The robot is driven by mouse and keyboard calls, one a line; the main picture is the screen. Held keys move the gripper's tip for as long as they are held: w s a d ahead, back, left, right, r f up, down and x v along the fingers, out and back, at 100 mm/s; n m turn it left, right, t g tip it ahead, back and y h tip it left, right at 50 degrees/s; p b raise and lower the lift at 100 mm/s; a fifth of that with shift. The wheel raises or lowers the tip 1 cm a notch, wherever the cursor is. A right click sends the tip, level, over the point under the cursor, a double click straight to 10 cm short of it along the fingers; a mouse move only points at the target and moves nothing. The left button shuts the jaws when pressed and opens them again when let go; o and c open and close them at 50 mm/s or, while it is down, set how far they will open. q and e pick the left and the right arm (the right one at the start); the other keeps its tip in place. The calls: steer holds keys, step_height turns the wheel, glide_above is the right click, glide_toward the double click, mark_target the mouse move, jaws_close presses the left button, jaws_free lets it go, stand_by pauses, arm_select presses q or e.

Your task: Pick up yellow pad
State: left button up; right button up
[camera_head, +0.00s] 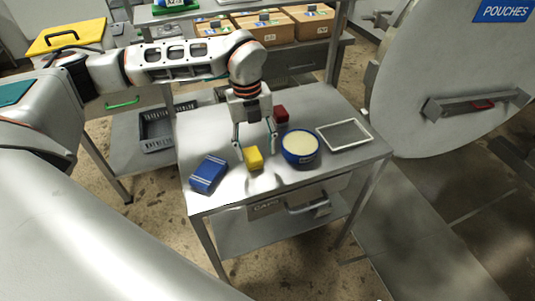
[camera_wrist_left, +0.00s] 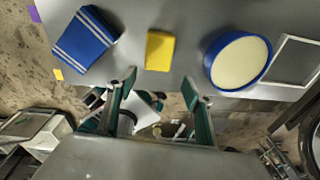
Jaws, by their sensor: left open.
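The yellow pad (camera_head: 253,158) is a small block on the steel table (camera_head: 225,200), near its front edge. It also shows in the left wrist view (camera_wrist_left: 160,50), beyond the fingertips and roughly centred between them. My left gripper (camera_head: 255,147) is open and points down over the table, its fingers spread around the pad's position in the head view. In the left wrist view the open fingers (camera_wrist_left: 158,86) have nothing between them. I cannot tell the exact height of the tips above the table. My right gripper is not in view.
A blue striped pack (camera_head: 208,174) lies left of the pad. A blue tub with a cream top (camera_head: 300,147) stands to its right, a red block (camera_head: 281,115) behind. A white-framed tray (camera_head: 344,122) lies farther right. A large round door (camera_head: 450,80) stands at the right.

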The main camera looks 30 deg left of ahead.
mark_target(252, 154)
arm_select(q)
steer(key=w+a, duration=0.1)
steer(key=a+r+n+y, duration=0.1)
steer(key=a, duration=0.1)
steer(key=shift+w+r, duration=0.15)
steer(key=shift+w, duration=0.25)
steer(key=shift+a+f, duration=0.15)
steer(key=shift+f, duration=0.1)
steer(key=f, duration=0.4)
steer(key=d+f, duration=0.1)
steer(key=shift+s+f, duration=0.2)
steer(key=shift+f, duration=0.9)
steer(key=c, duration=1.1)
